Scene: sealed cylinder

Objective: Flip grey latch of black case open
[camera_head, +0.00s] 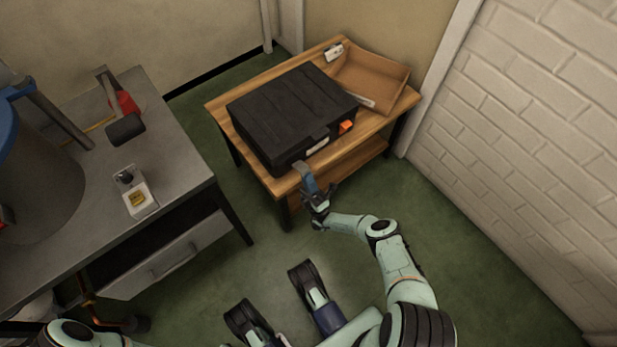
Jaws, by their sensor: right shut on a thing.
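The black case (290,105) lies closed on the wooden table (222,108). A pale handle (317,144) and an orange latch (347,127) show on its front face. The grey latch appears to be at the left of this front face, where my right gripper (302,168) covers it. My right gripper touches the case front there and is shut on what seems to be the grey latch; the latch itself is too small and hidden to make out. Of my left arm only a part (75,335) shows at the bottom left; its gripper is out of view.
An open brown tray (375,78) and a small white item (333,52) are on the wooden table behind the case. A grey workbench (180,150) with a large cylinder (35,180) stands at left. A brick wall (540,130) bounds the right. Green floor lies between.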

